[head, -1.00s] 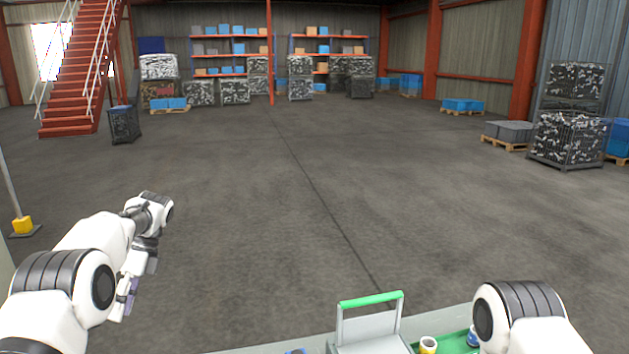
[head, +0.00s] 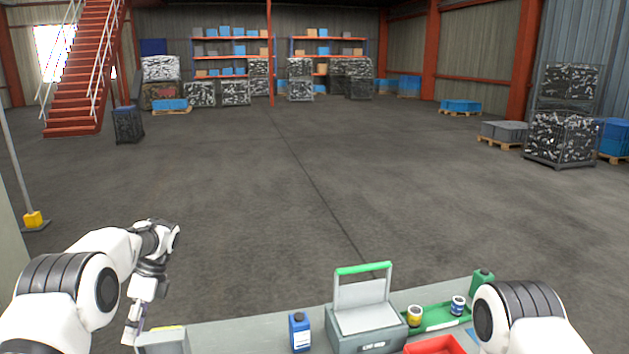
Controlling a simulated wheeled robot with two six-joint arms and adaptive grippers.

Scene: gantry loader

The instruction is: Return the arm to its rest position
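My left arm comes in from the left with its elbow bent. The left gripper (head: 135,322) hangs down from the wrist near the left end of the bench, beside a grey box. It is seen edge-on and small, so I cannot tell whether its fingers are apart; I see nothing held in it. My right arm (head: 520,315) shows at the lower right only as a white and black joint and link. The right gripper is out of view.
A grey bench (head: 240,335) runs along the bottom. On it stand a grey box (head: 163,342), a blue bottle (head: 299,332), a grey case with a green-edged lid (head: 366,325), a green tray (head: 436,321) with two cans, a green bottle (head: 482,282) and a red tray (head: 436,346). Open floor lies beyond.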

